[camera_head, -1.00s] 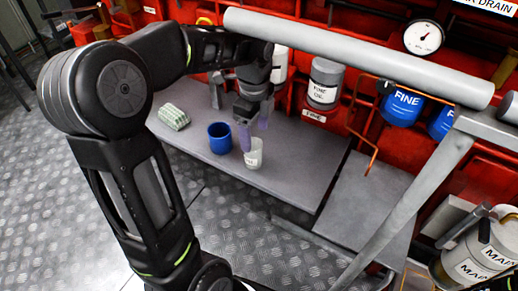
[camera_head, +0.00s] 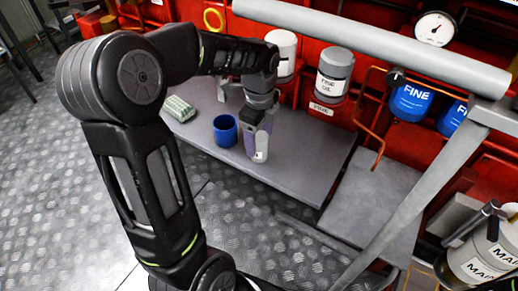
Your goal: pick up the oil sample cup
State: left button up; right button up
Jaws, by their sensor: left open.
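A small pale cup with a label (camera_head: 261,152), which looks like the oil sample cup, stands on the grey metal shelf (camera_head: 300,172). It is just right of a blue mug (camera_head: 225,131). My left gripper (camera_head: 257,140) points down at the pale cup, its purple-grey fingers open at the cup's sides. The fingers and wrist hide most of the cup, and I cannot tell whether they touch it. My right gripper is not in view.
A folded green-white cloth (camera_head: 178,108) lies left of the mug. Grey canisters (camera_head: 333,74) stand behind, against the red machine. A thick grey rail (camera_head: 350,40) crosses above the shelf, and a slanted grey post (camera_head: 420,195) stands at right. The shelf's right part is clear.

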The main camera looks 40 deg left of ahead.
pick_arm(q)
notch_tip(320, 180, down, 3)
jog(key=shift+f, duration=0.1)
dwell(0.6)
jog(key=c, duration=1.4)
notch_tip(320, 180, up, 10)
jog(key=shift+r+p, duration=0.1)
jog(key=shift+p, duration=0.8)
